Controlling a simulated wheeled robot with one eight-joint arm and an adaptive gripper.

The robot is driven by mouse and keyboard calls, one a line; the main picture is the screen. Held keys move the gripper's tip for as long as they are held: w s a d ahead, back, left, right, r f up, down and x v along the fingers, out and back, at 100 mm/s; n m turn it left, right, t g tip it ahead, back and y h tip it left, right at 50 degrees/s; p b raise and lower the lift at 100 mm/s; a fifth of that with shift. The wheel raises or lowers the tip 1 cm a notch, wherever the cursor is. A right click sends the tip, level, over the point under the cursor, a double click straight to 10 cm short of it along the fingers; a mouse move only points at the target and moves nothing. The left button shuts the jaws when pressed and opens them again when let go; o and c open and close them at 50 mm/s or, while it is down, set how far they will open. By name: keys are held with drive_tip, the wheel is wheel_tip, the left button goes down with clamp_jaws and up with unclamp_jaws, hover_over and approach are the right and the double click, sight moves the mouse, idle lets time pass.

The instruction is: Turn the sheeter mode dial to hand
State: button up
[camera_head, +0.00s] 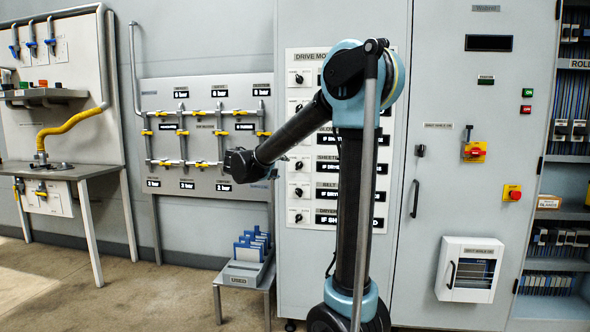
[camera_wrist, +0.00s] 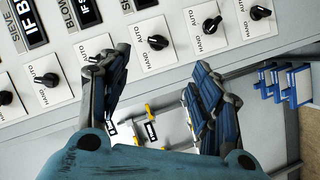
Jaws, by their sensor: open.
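The drive mode panel (camera_head: 310,226) stands behind my arm in the head view. It carries a column of black dials on white plates. The sheeter dial (camera_head: 299,166) is beside the partly covered sheeter label. In the wrist view, the dial that appears to be the sheeter's (camera_wrist: 158,42) lies just beyond the gap between my fingers, marked HAND and AUTO. Which mark its knob points to, I cannot tell. My gripper (camera_wrist: 160,78) is open and empty, with fingers apart and not visibly touching any dial. In the head view, its fingers are not clear.
Neighbouring dials (camera_wrist: 98,57) and (camera_wrist: 211,25) sit close on both sides. A pipe board (camera_head: 210,92) with yellow valves is left of the panel. A small stand with blue folders (camera_head: 246,250) is below. A cabinet door (camera_head: 460,60) is at right.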

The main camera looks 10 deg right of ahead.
approach(297, 166)
drive_tip(key=x, duration=0.9)
idle(0.4)
drive_tip(key=c, duration=1.1)
